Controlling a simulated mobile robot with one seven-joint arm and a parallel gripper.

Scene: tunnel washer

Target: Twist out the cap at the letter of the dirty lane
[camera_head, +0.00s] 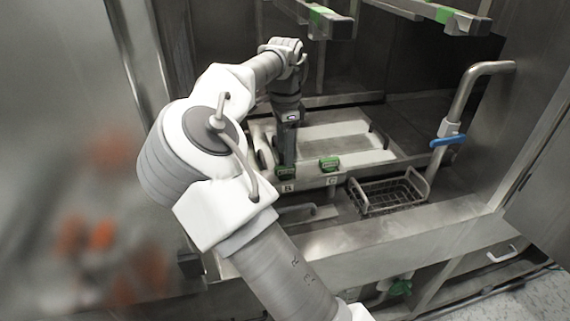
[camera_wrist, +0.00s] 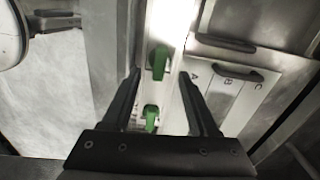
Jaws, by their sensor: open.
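Two green caps sit on a pale rail. In the head view, one cap (camera_head: 285,173) is at the letter B, partly behind my gripper (camera_head: 286,160), and the other cap (camera_head: 330,163) is at the letter C. My gripper points down over the B cap, open and empty. In the wrist view, the two caps (camera_wrist: 159,62) (camera_wrist: 151,118) show between the spread fingers of my gripper (camera_wrist: 160,74). I cannot tell whether the fingers touch a cap. A pale panel (camera_wrist: 225,98) beside the rail carries the letters A, B and C. No dirty lane can be made out.
A bent steel pipe (camera_head: 462,100) with a blue lever (camera_head: 447,141) stands at the right. Overhead bars with green parts (camera_head: 322,15) hang above. A steel ledge (camera_head: 360,240) runs in front.

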